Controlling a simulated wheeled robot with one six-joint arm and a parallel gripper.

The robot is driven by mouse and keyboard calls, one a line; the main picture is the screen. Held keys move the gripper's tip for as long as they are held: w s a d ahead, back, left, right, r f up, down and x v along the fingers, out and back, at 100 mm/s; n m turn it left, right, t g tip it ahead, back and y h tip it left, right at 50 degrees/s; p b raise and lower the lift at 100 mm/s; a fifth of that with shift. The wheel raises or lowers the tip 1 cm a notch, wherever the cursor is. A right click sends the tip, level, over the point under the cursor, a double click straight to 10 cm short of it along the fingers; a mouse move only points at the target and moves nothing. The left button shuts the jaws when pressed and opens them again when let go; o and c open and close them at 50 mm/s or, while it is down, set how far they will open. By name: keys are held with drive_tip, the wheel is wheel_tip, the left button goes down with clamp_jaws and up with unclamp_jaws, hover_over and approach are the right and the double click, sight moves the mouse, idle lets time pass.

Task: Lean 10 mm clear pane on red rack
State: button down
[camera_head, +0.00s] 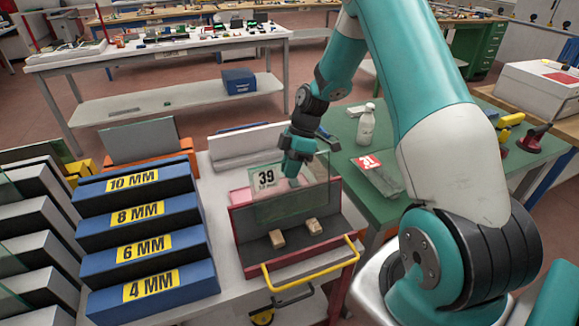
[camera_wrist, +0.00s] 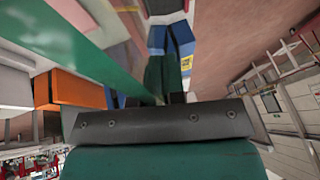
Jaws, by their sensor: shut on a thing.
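My gripper (camera_head: 294,172) is shut on a clear, greenish-edged pane (camera_head: 308,203) in the head view. The pane stands nearly upright over the red rack (camera_head: 239,228), and a label reading 39 shows at its upper left. Its lower edge comes down just behind two small wooden blocks (camera_head: 277,238) on the rack's dark bed; I cannot tell whether it touches the bed. In the wrist view the pane's green edge (camera_wrist: 95,60) runs diagonally from the upper left to the fingers (camera_wrist: 163,98).
Blue slotted racks marked 10, 8, 6 and 4 MM (camera_head: 150,245) stand left of the red rack. A yellow handle (camera_head: 315,272) crosses its front. A green table (camera_head: 345,128) with a white bottle (camera_head: 366,124) lies behind right. A white box (camera_head: 245,143) stands behind.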

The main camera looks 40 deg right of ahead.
sight(290, 184)
drive_tip(key=shift+f+b, duration=1.65)
drive_tip(key=shift+f, duration=0.8)
drive_tip(key=shift+f+b, duration=0.3)
drive_tip(key=shift+f, duration=0.1)
drive_tip(key=c, duration=1.1)
unclamp_jaws()
drive_tip(key=shift+f, duration=0.1)
